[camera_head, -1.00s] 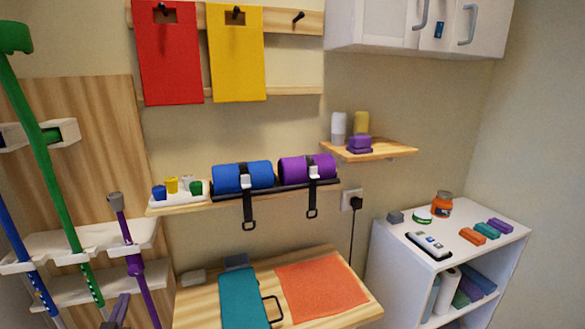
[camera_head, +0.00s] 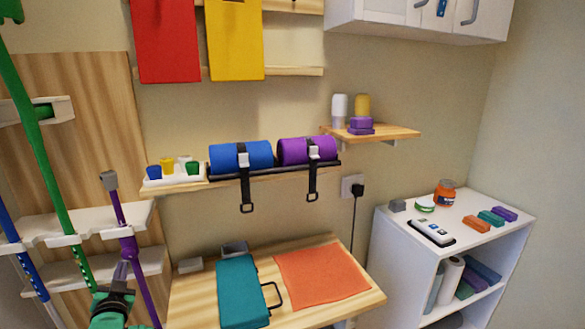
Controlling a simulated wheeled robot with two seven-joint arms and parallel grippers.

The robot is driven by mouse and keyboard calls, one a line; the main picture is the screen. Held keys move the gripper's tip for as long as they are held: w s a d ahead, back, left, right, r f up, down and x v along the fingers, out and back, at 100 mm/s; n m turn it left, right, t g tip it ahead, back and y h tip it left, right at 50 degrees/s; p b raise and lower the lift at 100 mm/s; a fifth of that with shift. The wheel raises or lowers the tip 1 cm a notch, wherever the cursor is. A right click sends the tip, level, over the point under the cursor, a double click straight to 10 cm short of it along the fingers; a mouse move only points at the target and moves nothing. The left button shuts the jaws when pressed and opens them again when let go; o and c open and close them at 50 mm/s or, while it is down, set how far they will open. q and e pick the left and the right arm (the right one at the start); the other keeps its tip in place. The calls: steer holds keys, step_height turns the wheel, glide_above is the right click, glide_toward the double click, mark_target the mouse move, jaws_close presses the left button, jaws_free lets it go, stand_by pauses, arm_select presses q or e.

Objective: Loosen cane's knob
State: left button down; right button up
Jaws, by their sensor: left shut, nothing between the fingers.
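A purple cane (camera_head: 119,212) with a grey end at its top leans in a notched white rack (camera_head: 90,222) at the left. A wider purple collar (camera_head: 129,244) sits on its shaft just below the upper shelf; I cannot tell whether this is the knob. A green cane (camera_head: 45,165) and a blue cane (camera_head: 27,268) stand in the same rack to its left. My left gripper (camera_head: 121,268) is shut and empty, pointing up close beside the purple shaft, below the collar. I cannot tell whether it touches the cane. My right gripper is out of view.
A wooden table (camera_head: 330,312) holds a teal case (camera_head: 241,290) and an orange mat (camera_head: 321,275). Above it, a wall shelf (camera_head: 182,184) carries cups and strapped blue and purple rolls. A white shelf unit (camera_head: 396,245) stands at the right.

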arm_select(q)
steer(key=shift+w+d+r+p, duration=0.1)
steer(key=shift+d+r+p, duration=0.2)
steer(key=shift+r, duration=0.2)
stand_by(0.6)
steer(key=shift+w+d+f+b, duration=0.15)
steer(key=shift+d+b, duration=0.1)
steer(key=shift+b, duration=0.05)
stand_by(0.5)
steer(key=p+v, duration=0.3)
steer(key=v, duration=0.3)
steer(key=shift+f, duration=0.45)
steer(key=shift+a, duration=0.1)
